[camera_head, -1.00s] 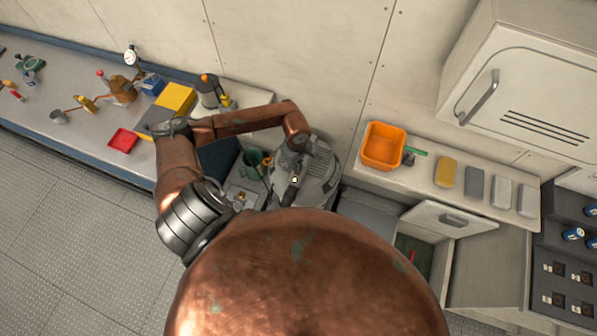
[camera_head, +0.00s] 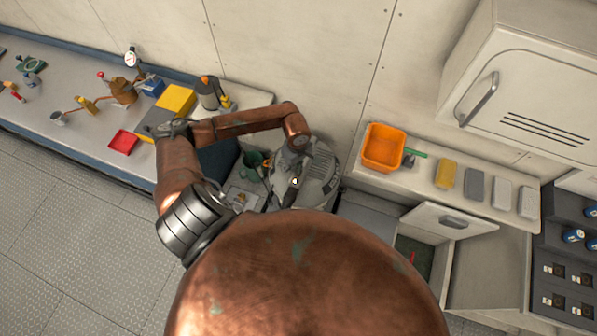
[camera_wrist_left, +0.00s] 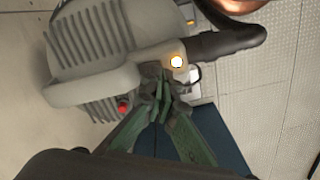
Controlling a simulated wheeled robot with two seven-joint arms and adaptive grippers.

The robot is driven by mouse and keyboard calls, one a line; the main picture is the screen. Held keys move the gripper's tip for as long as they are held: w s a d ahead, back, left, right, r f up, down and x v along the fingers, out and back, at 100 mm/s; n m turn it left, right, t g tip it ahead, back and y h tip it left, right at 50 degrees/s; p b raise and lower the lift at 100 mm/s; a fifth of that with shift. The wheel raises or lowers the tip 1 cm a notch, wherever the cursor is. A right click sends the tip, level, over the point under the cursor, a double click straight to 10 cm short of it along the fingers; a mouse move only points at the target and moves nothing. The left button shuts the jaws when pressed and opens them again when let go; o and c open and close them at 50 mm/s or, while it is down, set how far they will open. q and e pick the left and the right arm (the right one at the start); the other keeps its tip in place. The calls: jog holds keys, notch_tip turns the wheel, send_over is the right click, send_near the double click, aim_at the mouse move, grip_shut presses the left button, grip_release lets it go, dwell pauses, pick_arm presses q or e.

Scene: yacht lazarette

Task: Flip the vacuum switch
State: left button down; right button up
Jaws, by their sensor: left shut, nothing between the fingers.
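The vacuum (camera_head: 318,172) is a grey ribbed machine standing in the gap between the two counters. Its ribbed body fills the upper left of the left wrist view (camera_wrist_left: 85,45), with a black handle-like part (camera_wrist_left: 225,42) beside it. A bright white round spot with an orange rim (camera_wrist_left: 176,61) sits on the housing; a small red knob (camera_wrist_left: 124,106) is lower left. My left gripper (camera_wrist_left: 165,92) has its green fingers shut and empty, tips close to the housing just below the white spot; contact cannot be told. In the head view the gripper (camera_head: 296,170) is small, over the vacuum.
The right counter holds an orange bin (camera_head: 383,147) and several blocks. Floor is clear at left.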

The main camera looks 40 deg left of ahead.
pick_arm(q)
jog(key=shift+f+b, duration=1.5)
jog(key=shift+f, duration=0.05)
dwell(1.0)
jog(key=shift+r+p, duration=0.4)
jog(key=shift+r, duration=0.35)
jog(key=shift+r+p, duration=1.2)
jog(key=shift+r, duration=1.6)
